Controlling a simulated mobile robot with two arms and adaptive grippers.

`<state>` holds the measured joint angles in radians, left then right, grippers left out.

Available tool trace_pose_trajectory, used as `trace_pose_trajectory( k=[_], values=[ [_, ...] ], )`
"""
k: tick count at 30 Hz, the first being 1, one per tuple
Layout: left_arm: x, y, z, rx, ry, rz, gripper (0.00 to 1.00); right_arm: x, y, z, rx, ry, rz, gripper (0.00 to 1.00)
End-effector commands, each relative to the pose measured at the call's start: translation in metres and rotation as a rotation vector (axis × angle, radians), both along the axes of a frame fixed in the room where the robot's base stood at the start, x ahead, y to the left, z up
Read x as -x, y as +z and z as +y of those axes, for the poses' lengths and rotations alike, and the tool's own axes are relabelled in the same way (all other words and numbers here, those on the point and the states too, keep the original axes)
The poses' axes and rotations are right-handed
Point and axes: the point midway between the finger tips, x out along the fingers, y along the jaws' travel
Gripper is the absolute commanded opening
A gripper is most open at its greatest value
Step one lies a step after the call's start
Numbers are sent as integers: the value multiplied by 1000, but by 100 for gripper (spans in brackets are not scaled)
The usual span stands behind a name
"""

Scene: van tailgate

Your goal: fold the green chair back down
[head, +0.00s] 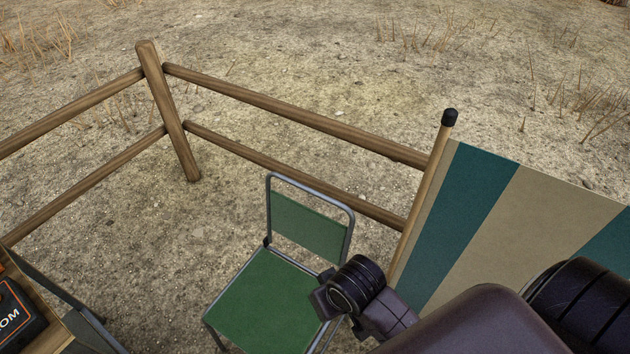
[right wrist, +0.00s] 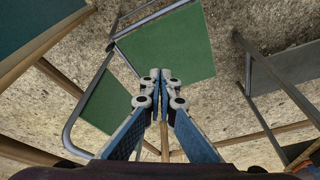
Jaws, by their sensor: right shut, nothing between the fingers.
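The green chair (head: 264,302) stands on the ground with its green back (head: 308,227) raised upright from the seat, inside a grey tube frame. My right gripper (right wrist: 160,76) is shut and empty. In the right wrist view its fingertips lie over the edge of the green seat (right wrist: 178,45), with the back (right wrist: 112,103) to their left. Whether they touch the chair cannot be told. In the head view my right wrist is at the chair's right side and covers part of its frame; the fingertips are hidden there. My left gripper is not in view.
A striped windbreak (head: 505,225) with a wooden pole (head: 425,195) stands right of the chair. A wooden rail fence (head: 290,118) runs behind it. At the lower left, a black and orange box (head: 18,312) sits on a wooden surface. Bare ground lies left of the chair.

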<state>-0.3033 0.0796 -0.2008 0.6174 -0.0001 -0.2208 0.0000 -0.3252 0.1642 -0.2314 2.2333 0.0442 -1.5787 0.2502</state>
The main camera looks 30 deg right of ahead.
Motion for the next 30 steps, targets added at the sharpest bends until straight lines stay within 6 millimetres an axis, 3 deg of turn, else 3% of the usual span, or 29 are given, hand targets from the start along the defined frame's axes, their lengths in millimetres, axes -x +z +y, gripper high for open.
trace_pose_trajectory(
  k=[8, 14, 19, 24, 30],
  values=[
    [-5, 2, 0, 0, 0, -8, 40, -72, -1, 13, -12, -141, 8, 0],
    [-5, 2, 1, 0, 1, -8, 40, -144, 2, 1, 26, -330, 6, 0],
    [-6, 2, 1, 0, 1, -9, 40, -207, 22, -29, 76, -540, -28, 0],
    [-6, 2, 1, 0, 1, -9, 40, -263, 58, -74, 124, -779, -92, 0],
    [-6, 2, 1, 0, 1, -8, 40, -302, 99, -119, 150, -999, -167, 0]
  ],
)
